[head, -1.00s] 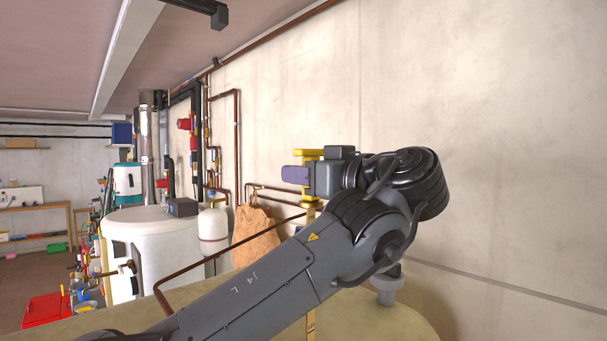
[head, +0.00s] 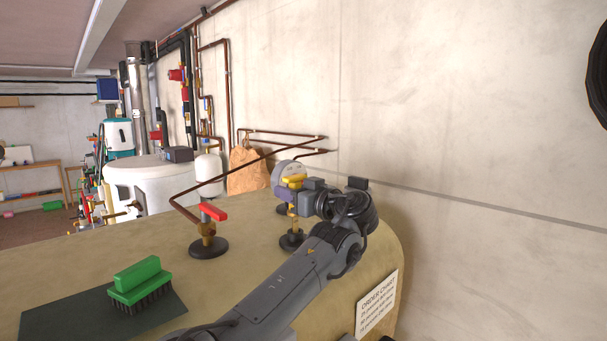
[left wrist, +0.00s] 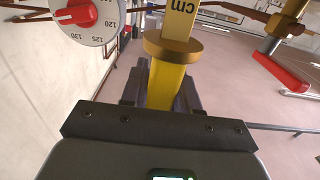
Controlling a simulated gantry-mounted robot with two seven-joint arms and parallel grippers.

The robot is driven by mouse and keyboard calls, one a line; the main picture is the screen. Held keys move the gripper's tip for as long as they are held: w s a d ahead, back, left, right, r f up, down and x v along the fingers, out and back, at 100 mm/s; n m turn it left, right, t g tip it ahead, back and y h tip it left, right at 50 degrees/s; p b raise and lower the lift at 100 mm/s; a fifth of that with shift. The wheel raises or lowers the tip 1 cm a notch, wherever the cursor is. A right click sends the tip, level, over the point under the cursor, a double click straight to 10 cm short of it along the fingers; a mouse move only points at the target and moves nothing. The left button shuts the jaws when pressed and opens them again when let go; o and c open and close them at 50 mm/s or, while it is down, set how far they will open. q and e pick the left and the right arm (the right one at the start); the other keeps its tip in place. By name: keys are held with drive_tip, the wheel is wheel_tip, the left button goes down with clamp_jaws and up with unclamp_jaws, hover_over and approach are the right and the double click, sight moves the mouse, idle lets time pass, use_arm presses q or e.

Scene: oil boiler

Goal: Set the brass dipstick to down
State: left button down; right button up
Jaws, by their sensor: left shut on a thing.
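The brass dipstick (head: 293,180) is in the grip of my left gripper (head: 299,192), above the top of the tan oil tank (head: 250,235). In the left wrist view my left gripper (left wrist: 166,95) is shut on the yellow handle just behind a round brass collar (left wrist: 172,46). Beyond the collar, part of the flat stick (left wrist: 181,22) marked "cm" shows. In the head view a dark round fitting (head: 291,241) sits on the tank directly below the gripper. How deep the stick sits in it is hidden. My right gripper is not in view.
A white round gauge (head: 287,168) stands just behind the gripper; its red pointer shows in the left wrist view (left wrist: 77,14). A red-lever valve (head: 209,229) with a copper pipe (head: 238,172) stands to the left. A green brush (head: 140,281) lies on a dark mat (head: 80,322).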

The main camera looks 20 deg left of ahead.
use_arm(q)
drive_tip(key=shift+f+b, duration=0.3)
drive_tip(key=shift+f, duration=0.9)
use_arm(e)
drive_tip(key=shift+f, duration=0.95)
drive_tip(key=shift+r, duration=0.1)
use_arm(q)
drive_tip(key=c, duration=0.9)
unclamp_jaws()
drive_tip(key=shift+f, duration=0.1)
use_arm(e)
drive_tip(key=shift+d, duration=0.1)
use_arm(q)
drive_tip(key=shift+d, duration=0.1)
